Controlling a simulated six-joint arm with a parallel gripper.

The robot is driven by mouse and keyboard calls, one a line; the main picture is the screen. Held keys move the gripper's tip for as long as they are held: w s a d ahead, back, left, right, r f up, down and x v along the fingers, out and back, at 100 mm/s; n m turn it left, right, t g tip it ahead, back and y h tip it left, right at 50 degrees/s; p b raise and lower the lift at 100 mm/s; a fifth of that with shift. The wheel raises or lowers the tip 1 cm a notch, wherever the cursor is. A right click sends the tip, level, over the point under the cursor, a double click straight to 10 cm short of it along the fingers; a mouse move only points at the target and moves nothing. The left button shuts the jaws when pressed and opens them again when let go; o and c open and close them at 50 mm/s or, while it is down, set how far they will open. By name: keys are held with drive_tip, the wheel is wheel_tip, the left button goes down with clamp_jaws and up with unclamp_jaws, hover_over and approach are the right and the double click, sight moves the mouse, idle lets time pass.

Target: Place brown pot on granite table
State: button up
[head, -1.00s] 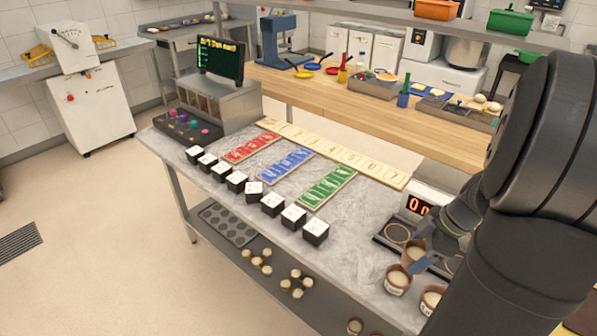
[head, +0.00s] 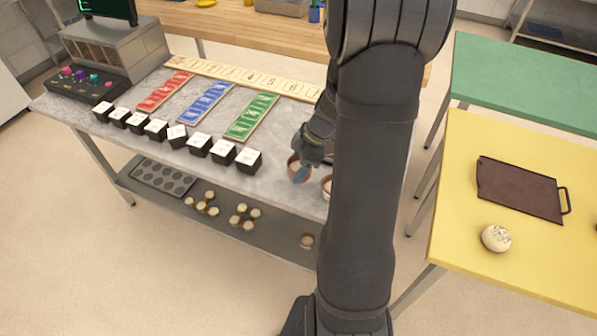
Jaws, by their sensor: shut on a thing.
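The granite table (head: 275,183) is the grey stone-topped counter across the left and middle of the head view. My gripper (head: 301,174), with blue fingertips, is low over its right part, beside my arm. It is shut on a brown pot (head: 292,165) with pale contents. The fingers cover part of this pot, and I cannot tell whether its base touches the stone. Another brown pot (head: 326,187) stands just to the right, partly hidden behind my arm.
A row of black blocks with white tops (head: 198,146) stands left of my gripper, with red, blue and green panels (head: 252,117) behind. A shelf (head: 270,230) lies below. At right, a yellow table (head: 455,235) holds a dark tray (head: 518,187) and a speckled ball (head: 496,238).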

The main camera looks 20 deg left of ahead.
drive_tip(key=shift+f, duration=1.75)
drive_tip(key=o, duration=1.1)
drive_tip(key=shift+f, duration=0.1)
drive_tip(key=v, duration=1.2)
